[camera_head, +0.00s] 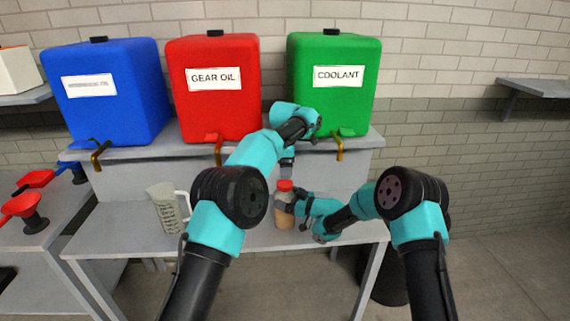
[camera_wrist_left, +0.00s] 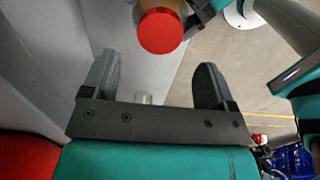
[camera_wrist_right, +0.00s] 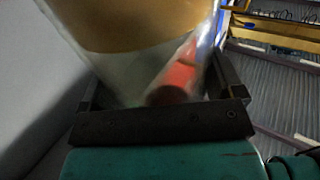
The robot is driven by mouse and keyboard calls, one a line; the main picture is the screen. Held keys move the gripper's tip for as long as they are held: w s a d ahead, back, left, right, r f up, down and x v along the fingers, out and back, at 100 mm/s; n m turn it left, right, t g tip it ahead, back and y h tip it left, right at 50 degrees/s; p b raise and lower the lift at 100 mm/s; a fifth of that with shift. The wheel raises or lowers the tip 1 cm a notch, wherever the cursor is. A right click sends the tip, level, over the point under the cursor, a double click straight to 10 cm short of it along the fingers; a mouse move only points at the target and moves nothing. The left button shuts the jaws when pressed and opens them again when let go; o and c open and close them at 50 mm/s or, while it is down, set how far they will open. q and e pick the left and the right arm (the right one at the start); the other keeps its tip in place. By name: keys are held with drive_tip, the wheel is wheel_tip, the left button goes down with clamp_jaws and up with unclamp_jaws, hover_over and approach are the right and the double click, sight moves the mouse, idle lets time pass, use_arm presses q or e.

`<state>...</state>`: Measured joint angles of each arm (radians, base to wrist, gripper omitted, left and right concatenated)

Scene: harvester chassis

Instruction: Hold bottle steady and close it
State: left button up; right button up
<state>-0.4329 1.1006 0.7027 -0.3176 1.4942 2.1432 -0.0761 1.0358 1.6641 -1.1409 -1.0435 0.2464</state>
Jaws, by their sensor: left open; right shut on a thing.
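The bottle (camera_head: 284,218) is clear with amber-brown contents and stands upright at the front of the lower table. A red cap (camera_head: 285,185) sits on its top; how tightly cannot be seen. My right gripper (camera_head: 291,203) is shut on the bottle's side, and the bottle fills much of the right wrist view (camera_wrist_right: 140,30). My left gripper (camera_head: 287,158) is above the bottle with its fingers pointing down. In the left wrist view it is open and empty (camera_wrist_left: 154,80), and the red cap (camera_wrist_left: 160,32) lies just beyond the gap between its fingers, apart from them.
Blue (camera_head: 110,110), red (camera_head: 212,115) and green (camera_head: 333,105) tanks with taps stand on the shelf behind. A measuring jug (camera_head: 165,208) stands left on the lower table (camera_head: 120,225). Red and blue funnels (camera_head: 22,206) are on a side bench at far left.

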sight(285, 183)
use_arm(q)
wheel_tip(285, 183, down, 7)
drive_tip(key=shift+r, duration=0.15)
idle(0.4)
